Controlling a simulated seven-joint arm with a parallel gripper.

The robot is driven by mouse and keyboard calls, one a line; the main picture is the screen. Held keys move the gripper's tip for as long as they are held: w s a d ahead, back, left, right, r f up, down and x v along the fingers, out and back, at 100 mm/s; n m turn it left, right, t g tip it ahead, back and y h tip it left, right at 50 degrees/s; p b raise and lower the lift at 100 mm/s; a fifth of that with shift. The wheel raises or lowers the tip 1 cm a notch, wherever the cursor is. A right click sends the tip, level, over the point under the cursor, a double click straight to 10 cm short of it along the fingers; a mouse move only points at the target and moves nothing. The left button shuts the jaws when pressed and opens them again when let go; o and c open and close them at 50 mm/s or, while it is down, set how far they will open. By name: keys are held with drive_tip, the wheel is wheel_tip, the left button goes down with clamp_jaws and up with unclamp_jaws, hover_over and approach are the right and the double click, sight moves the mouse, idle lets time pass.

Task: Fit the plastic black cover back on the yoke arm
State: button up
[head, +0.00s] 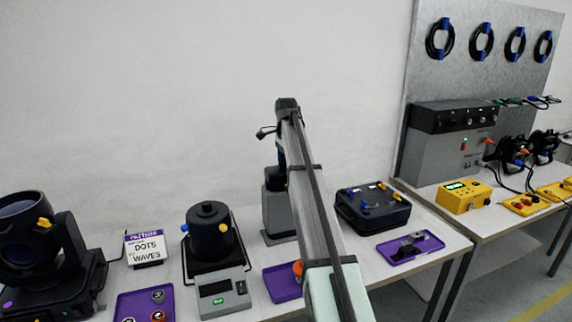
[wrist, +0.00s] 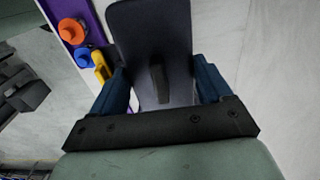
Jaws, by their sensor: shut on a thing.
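My gripper (wrist: 162,88) is shut on the black cover (wrist: 150,30), a dark flat panel with a raised rib in its middle. The blue fingers stand at the panel's two sides in the wrist view. In the head view my arm hides most of the gripper and the cover. A black moving-head light (head: 75,250) with a yoke stands at the far left.
A purple tray (head: 283,284) lies partly behind my arm; an orange knob (wrist: 72,31) shows in the wrist view. A black round unit (head: 210,232) sits left of the post. A black case (head: 372,208) and another purple tray (head: 411,247) are to the right.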

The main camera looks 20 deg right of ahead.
drive_tip(key=shift+f, duration=0.1)
drive_tip(key=o, duration=1)
